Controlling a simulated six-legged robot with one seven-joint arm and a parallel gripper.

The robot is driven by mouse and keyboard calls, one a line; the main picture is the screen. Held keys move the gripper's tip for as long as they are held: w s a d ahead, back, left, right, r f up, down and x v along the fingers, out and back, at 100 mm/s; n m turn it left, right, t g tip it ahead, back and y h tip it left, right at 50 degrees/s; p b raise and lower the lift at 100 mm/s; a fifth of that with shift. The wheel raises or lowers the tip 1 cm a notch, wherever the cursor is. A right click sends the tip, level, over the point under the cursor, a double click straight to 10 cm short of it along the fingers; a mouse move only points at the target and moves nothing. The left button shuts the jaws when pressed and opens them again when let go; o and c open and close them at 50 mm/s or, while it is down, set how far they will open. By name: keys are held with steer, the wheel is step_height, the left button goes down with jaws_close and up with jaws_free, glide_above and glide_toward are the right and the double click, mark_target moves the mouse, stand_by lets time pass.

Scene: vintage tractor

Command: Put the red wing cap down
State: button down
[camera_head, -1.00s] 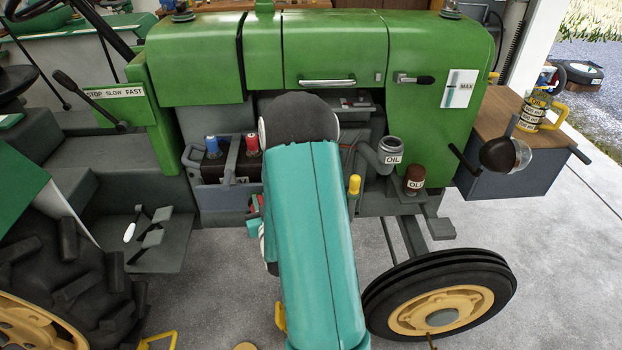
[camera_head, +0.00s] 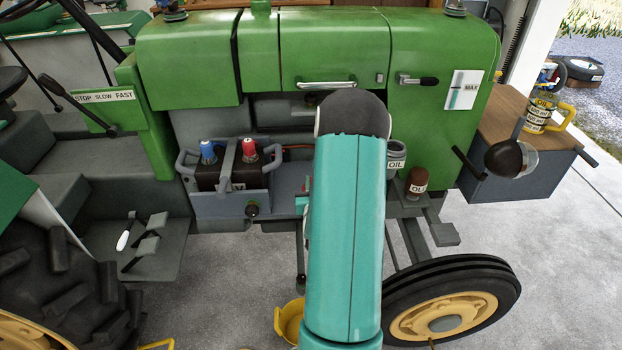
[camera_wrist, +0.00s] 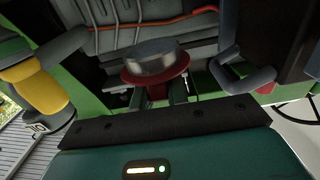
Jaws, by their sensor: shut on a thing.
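The red wing cap (camera_wrist: 157,84) shows in the wrist view as a red flange and stem with a round grey metal disc on top. My gripper (camera_wrist: 168,92) is shut on its red stem, just beyond the dark edge of my wrist. The cap is clear of the grey parts behind it, as far as I can tell. In the head view my teal arm hides most of the gripper and the cap, low in front of the engine bay.
A battery (camera_head: 222,176) with a blue and a red terminal sits in a grey tray left of my arm. The grey OIL spout (camera_head: 396,160) and a brown OIL cap (camera_head: 416,181) are right of it.

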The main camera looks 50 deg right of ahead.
mark_target(311, 178)
steer(key=w+d+f, duration=0.1)
steer(key=d, duration=0.1)
steer(key=w+d+f, duration=0.1)
steer(key=w, duration=0.1)
steer(key=shift+d+f, duration=0.3)
steer(key=shift+d, duration=0.05)
steer(key=shift+w+d+f, duration=1.1)
steer(key=shift+f, duration=0.05)
steer(key=c, duration=1.4)
jaws_free()
steer(key=shift+f, duration=0.1)
steer(key=shift+o, duration=0.2)
steer(key=shift+s+a, duration=0.15)
steer(key=v, duration=1.1)
steer(key=shift+s+a, duration=0.25)
